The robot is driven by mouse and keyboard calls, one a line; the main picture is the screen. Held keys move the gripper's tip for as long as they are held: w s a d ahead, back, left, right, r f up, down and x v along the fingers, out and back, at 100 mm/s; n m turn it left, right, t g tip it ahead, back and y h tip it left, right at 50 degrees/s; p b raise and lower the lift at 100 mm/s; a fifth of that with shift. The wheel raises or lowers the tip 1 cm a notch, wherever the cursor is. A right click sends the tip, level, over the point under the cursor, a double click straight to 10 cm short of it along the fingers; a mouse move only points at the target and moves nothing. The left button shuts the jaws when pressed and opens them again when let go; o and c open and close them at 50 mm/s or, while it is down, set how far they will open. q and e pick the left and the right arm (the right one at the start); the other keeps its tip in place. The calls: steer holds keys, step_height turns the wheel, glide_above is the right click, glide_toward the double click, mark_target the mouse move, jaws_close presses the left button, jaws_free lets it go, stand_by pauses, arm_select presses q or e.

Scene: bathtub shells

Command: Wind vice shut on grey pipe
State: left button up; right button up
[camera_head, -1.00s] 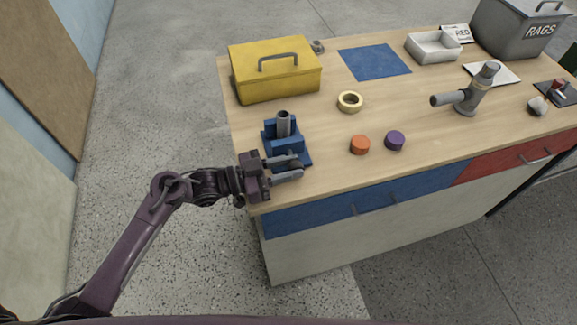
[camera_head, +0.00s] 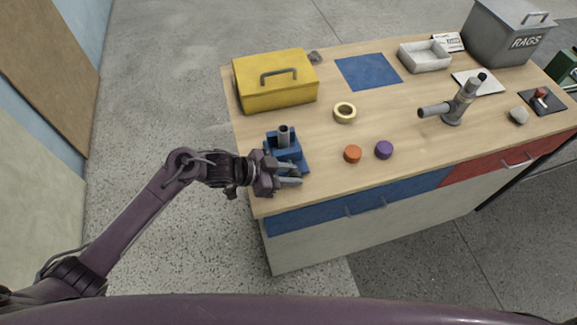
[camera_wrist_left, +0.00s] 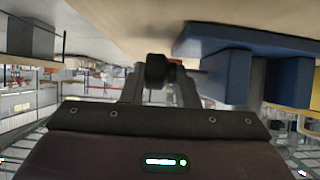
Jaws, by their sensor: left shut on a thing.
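The blue vice (camera_head: 296,157) stands near the left front corner of the workbench. The grey pipe (camera_head: 283,138) stands upright in its jaws; from here I cannot tell how tightly they sit on it. My left gripper (camera_head: 292,175) is at the vice's front side, low over the bench edge. In the left wrist view, its fingers (camera_wrist_left: 158,88) are shut on a dark round knob, the vice handle (camera_wrist_left: 157,68). The vice's blue body (camera_wrist_left: 228,76) is right of the fingers there. In the head view the fingers hide the handle. My right gripper is not in view.
On the workbench (camera_head: 320,132) are a yellow toolbox (camera_head: 275,92), tape roll (camera_head: 344,113), orange cap (camera_head: 352,154), purple cap (camera_head: 384,150) and grey pipe fitting (camera_head: 454,108). A rags bin (camera_head: 495,45) stands at the back right.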

arm_select(q)
steer(key=shift+s+d+f+y+p, duration=0.15)
steer(key=shift+s+d+y+p, duration=0.05)
steer(key=shift+s+y+p, duration=0.15)
steer(key=shift+f, duration=0.1)
steer(key=o, duration=0.7)
steer(key=shift+o, duration=0.4)
steer(key=shift+w+r, duration=0.1)
steer(key=shift+r, duration=0.15)
steer(key=shift+a+r, duration=0.25)
steer(key=shift+a, duration=0.2)
steer(key=b+v, duration=0.1)
steer(key=v, duration=0.4)
steer(key=shift+a+r+b, duration=0.1)
steer(key=shift+a+b, duration=0.15)
steer(key=shift+b, duration=0.05)
steer(key=shift+s+a+r, duration=0.3)
steer(key=shift+a+r, duration=0.1)
steer(key=shift+r, duration=0.05)
